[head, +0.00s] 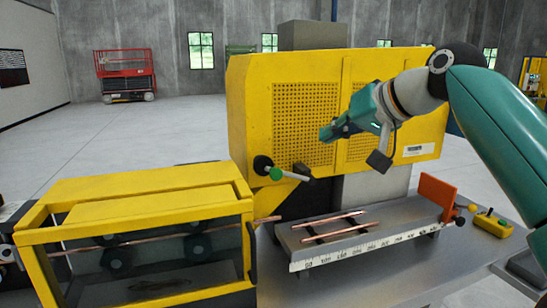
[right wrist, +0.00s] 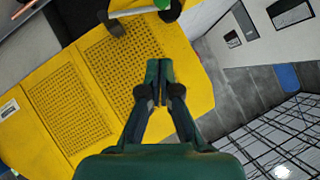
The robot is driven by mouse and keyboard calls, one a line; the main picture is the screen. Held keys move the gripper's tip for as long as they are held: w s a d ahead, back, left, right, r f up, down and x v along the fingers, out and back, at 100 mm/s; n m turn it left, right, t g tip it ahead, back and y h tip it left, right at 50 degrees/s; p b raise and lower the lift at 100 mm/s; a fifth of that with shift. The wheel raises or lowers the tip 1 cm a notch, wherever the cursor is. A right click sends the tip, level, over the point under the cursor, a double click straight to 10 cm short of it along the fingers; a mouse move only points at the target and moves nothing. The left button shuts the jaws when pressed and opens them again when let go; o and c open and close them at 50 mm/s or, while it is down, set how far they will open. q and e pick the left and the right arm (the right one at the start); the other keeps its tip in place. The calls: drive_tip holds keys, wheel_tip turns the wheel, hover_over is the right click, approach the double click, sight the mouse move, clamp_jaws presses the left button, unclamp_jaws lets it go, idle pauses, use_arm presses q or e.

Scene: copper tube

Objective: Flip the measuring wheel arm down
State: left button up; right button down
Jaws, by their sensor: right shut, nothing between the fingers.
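The measuring wheel arm (head: 284,172) sticks out from the lower front of the yellow machine housing. It has a black disc at one end, a green knob, and a dark end piece at the right. It lies nearly level in the head view. In the right wrist view it is the green and pale bar (right wrist: 140,12) at the top edge, partly cut off. My right gripper (head: 325,133) is shut and empty. It hangs in front of the perforated yellow panel, above and to the right of the arm, apart from it. Its closed fingertips (right wrist: 159,66) show in the wrist view. My left gripper is not in view.
A yellow-framed guard box (head: 130,185) stands at the lower left, with a copper tube (head: 268,219) coming out of it. A grey bench (head: 415,215) with a ruler holds two short copper tubes (head: 335,224). An orange plate (head: 440,192) stands at its right end.

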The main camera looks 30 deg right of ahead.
drive_tip(key=shift+w+a, duration=0.1)
drive_tip(key=shift+w, duration=0.15)
drive_tip(key=s+a+f+x, duration=0.1)
drive_tip(key=f+x, duration=0.1)
drive_tip(key=x, duration=1)
drive_tip(key=shift+w+a+f, duration=0.15)
drive_tip(key=shift+a+f, duration=0.05)
